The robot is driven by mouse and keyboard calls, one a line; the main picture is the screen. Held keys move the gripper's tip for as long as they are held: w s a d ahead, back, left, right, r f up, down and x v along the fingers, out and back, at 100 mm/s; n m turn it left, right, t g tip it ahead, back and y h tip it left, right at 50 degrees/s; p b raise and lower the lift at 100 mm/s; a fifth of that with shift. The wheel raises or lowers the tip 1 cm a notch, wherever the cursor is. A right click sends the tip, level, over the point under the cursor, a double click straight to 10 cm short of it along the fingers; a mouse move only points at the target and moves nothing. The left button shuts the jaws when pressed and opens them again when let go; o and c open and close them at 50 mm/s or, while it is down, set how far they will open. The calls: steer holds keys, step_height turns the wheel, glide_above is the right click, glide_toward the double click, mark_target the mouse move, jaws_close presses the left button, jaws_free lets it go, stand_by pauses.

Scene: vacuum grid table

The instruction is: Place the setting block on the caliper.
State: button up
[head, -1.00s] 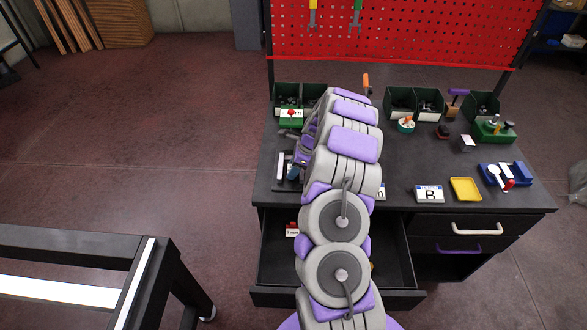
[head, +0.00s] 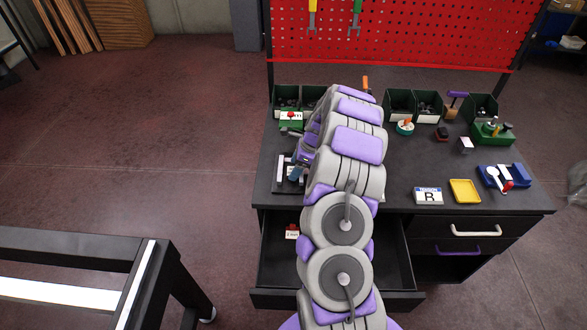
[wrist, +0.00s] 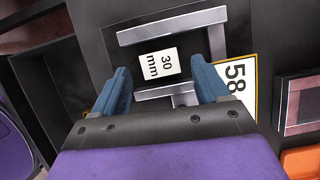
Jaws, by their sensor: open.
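In the wrist view my gripper (wrist: 161,68) is open, its two blue fingers apart. Between and just beyond the fingertips is a white label reading "30 mm" (wrist: 158,62). It lies between the silver jaws of the caliper (wrist: 172,25), which sits on a dark surface. I cannot tell whether the label is on the setting block or on the caliper itself. In the head view the caliper (head: 281,172) stands at the table's left edge, partly hidden by my arm. Contact between the fingers and the labelled piece is not clear.
A yellow-framed card reading "58" (wrist: 240,75) lies beside the caliper. An open drawer (head: 275,262) below holds a small red-topped piece (head: 292,232). A green piece with a red top (head: 291,118) stands behind the caliper. Green bins (head: 400,103) line the back.

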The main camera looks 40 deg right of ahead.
steer(key=p+v, duration=0.2)
steer(key=v, duration=0.8)
steer(key=s+a+r+n+g, duration=0.1)
steer(key=s+a+r+n, duration=0.35)
steer(key=a, duration=0.45)
steer(key=s+a+r+n+g, duration=0.1)
steer(key=s+a+r+n, duration=0.2)
steer(key=a+r+n, duration=0.35)
steer(key=s+a+r+n+g, duration=0.1)
steer(key=s+a+r+n, duration=0.25)
steer(key=a, duration=0.65)
steer(key=s+a+n+g+h, duration=0.1)
steer(key=s+a+n, duration=0.2)
steer(key=s, duration=1)
steer(key=s+a+n+h, duration=0.2)
steer(key=s+n, duration=0.6)
steer(key=s, duration=0.5)
steer(key=shift+s+a+r+g+h, duration=0.3)
steer(key=shift+s+a+g, duration=0.1)
steer(key=shift+a, duration=0.25)
steer(key=shift+f+n, duration=0.15)
steer(key=shift+n, duration=0.1)
steer(key=shift+d+f+b, duration=0.1)
steer(key=shift+b, duration=0.25)
